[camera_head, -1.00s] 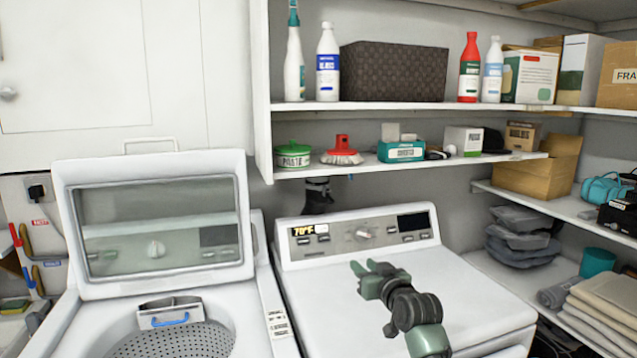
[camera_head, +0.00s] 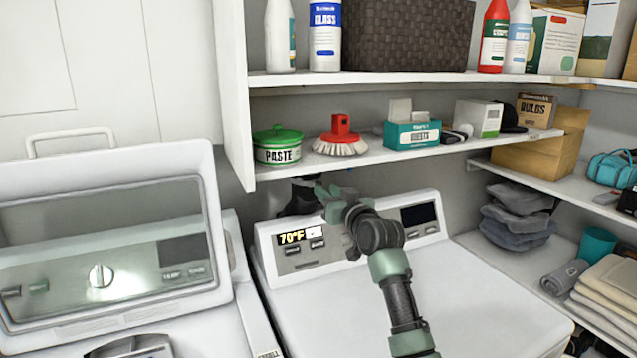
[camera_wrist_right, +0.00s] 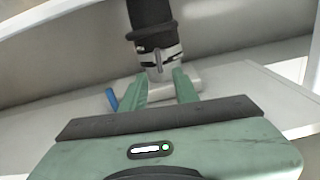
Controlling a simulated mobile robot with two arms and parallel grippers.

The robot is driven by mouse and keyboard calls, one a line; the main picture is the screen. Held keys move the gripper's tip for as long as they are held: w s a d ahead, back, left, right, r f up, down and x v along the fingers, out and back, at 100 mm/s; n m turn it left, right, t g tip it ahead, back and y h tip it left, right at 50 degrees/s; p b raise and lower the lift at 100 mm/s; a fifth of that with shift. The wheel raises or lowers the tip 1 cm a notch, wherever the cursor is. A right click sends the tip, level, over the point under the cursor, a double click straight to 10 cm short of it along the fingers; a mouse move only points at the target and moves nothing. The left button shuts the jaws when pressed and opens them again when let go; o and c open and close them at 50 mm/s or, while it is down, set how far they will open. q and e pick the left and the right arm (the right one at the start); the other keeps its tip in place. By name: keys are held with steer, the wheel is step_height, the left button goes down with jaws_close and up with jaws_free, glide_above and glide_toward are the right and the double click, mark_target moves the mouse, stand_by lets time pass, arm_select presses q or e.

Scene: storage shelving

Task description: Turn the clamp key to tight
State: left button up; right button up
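The black hose (camera_head: 297,197) stands behind the right-hand machine, under the lower shelf, partly hidden by my right gripper (camera_head: 326,193). In the right wrist view the hose (camera_wrist_right: 150,18) hangs from the top, with a metal clamp band (camera_wrist_right: 155,53) around its lower end. A small upright grey key (camera_wrist_right: 158,58) shows at the front of the band; I cannot tell how far it is turned. My right gripper (camera_wrist_right: 160,76) is open, its fingertips apart just below and in front of the clamp. Nothing is visibly gripped. My left gripper is not in view.
The right-hand machine's control panel (camera_head: 300,247) is partly behind my right arm. The lower shelf (camera_head: 370,160), holding a paste tub (camera_head: 278,150) and a red brush (camera_head: 340,138), lies just above. A blue lever (camera_wrist_right: 112,99) sits left of the fingers. The machine top (camera_head: 480,285) is clear.

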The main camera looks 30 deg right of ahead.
mark_target(319, 184)
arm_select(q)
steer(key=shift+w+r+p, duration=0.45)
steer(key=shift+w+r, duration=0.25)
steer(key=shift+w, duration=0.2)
arm_select(e)
steer(key=w, duration=0.5)
steer(key=shift+d, duration=0.15)
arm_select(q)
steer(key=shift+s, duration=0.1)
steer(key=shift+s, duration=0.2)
arm_select(e)
steer(key=shift+w, duration=0.1)
jaws_close()
